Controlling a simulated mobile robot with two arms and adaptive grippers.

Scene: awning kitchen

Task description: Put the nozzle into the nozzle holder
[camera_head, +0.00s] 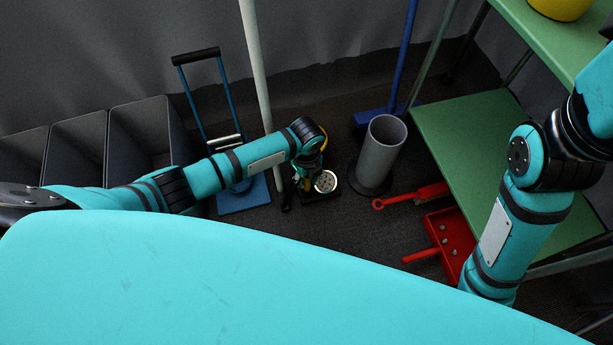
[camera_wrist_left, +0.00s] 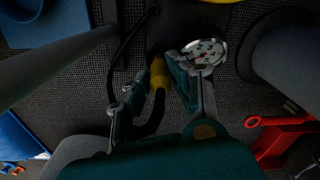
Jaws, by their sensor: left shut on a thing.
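My left gripper (camera_head: 310,172) reaches down beside a round white gauge (camera_head: 326,181) on a dark base on the floor. In the left wrist view, the gripper (camera_wrist_left: 158,88) has its fingers on both sides of a yellow nozzle (camera_wrist_left: 158,72) with a black hose, and is shut on it. The gauge also shows in the left wrist view (camera_wrist_left: 205,52), just right of the fingers. The arm hides most of the nozzle in the head view. I cannot make out the nozzle holder clearly. My right gripper is out of view; only its arm shows.
A pale pole (camera_head: 257,70) stands close to the left arm. A blue-based frame with a handle (camera_head: 245,197) is left of it. A grey cylinder (camera_head: 381,150) stands right of the gauge.

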